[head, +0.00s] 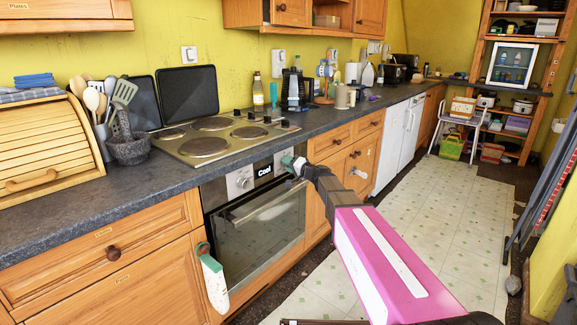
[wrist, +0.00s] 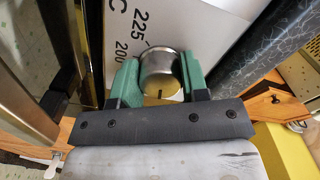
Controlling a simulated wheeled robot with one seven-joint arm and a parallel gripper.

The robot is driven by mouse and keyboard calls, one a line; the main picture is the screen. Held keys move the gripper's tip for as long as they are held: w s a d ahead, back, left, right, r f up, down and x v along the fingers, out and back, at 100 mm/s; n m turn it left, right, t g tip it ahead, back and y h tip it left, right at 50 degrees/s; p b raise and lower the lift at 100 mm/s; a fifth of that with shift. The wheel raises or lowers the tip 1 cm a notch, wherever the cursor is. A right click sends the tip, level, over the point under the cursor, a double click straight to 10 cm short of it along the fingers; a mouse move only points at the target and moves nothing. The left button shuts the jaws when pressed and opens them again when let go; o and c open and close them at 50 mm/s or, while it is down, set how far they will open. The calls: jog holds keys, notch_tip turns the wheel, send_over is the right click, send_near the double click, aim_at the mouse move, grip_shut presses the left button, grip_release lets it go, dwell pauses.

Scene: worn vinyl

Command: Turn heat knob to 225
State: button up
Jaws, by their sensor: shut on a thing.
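The heat knob (wrist: 157,66) is a round metal knob on the oven's pale control panel (wrist: 180,25). In the wrist view, my gripper (wrist: 159,80) has one green finger on each side of it and is shut on it. The printed numbers 225 and 200 show on the panel above and left of the knob. A small dark mark shows on the knob's face; I cannot tell which number it points to. In the head view, my gripper (head: 293,164) is at the right of the oven's panel and hides this knob. The display (head: 264,170) reads "Cool".
Another knob (head: 243,182) is left of the display. The oven door handle (head: 262,204) runs below my gripper. The worktop edge and hob (head: 210,135) are above it. A mitt (head: 213,280) hangs at the left. The floor (head: 440,210) at right is clear.

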jog(key=m, duration=0.7)
jog(key=shift+r, duration=0.1)
jog(key=m, duration=0.7)
jog(key=shift+r+m, duration=0.1)
jog(key=shift+m, duration=0.2)
jog(key=m, duration=0.3)
jog(key=shift+d+m, duration=0.1)
jog(key=shift+m, duration=0.2)
jog(key=m, duration=0.3)
jog(key=shift+w+m, duration=0.1)
jog(key=shift+m, duration=0.2)
jog(key=m, duration=0.4)
jog(key=shift+d+m, duration=0.1)
jog(key=shift+m, duration=1.7)
jog(key=o, duration=0.9)
jog(key=shift+w, duration=0.1)
